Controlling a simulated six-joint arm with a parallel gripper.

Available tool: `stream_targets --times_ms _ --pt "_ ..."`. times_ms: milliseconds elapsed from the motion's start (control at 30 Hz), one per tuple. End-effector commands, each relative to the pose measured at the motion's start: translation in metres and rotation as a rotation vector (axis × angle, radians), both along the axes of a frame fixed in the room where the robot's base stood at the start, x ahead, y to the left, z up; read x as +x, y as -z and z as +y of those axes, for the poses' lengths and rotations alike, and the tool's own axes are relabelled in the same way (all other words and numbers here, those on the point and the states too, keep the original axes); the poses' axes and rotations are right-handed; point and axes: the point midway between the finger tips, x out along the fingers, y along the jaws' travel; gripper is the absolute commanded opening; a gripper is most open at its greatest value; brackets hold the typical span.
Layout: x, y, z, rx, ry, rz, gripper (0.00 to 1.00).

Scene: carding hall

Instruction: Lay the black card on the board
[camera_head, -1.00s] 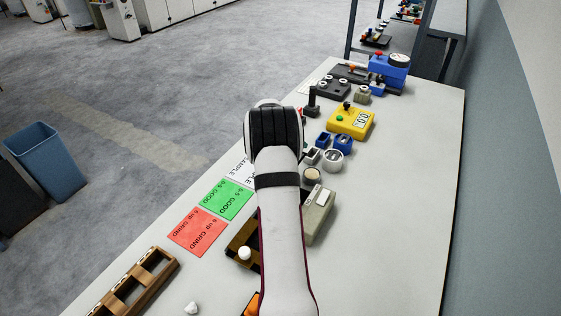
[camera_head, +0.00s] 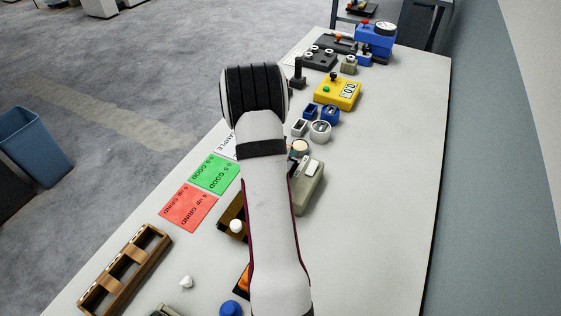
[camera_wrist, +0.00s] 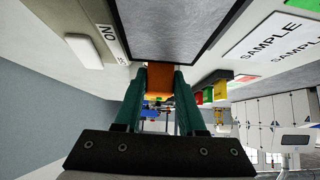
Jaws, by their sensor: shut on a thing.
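In the wrist view, the green fingers of my gripper (camera_wrist: 160,80) are shut on an orange piece. It meets a grey face with a dark border, which I take to be the black card (camera_wrist: 165,25), close to the camera. In the head view my arm hides the gripper and the held thing. White, green and red fields marked SAMPLE, GOOD (camera_head: 214,174) and GRIND (camera_head: 188,207) lie in a row left of my arm; I take these for the board. The SAMPLE field (camera_wrist: 272,38) shows right of the card in the wrist view. Whether the card touches anything cannot be told.
A dark and brown block with a white knob (camera_head: 236,226) lies close beside my arm. A wooden rack (camera_head: 125,270) stands front left, and a grey device (camera_head: 309,190) right of my arm. A yellow box (camera_head: 338,93) stands farther back. The table's right side is clear.

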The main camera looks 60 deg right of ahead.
Motion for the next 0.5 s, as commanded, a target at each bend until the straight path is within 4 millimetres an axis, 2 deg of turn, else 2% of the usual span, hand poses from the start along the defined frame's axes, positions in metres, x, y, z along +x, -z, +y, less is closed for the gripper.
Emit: stream_targets --times_ms 100,300,500 --pt "0.014 0.011 -0.001 0.001 -0.001 0.001 0.0" --pt "0.016 0.047 -0.001 0.002 0.001 0.002 0.0" --pt "0.016 0.05 -0.001 0.0 0.001 0.0 0.0"
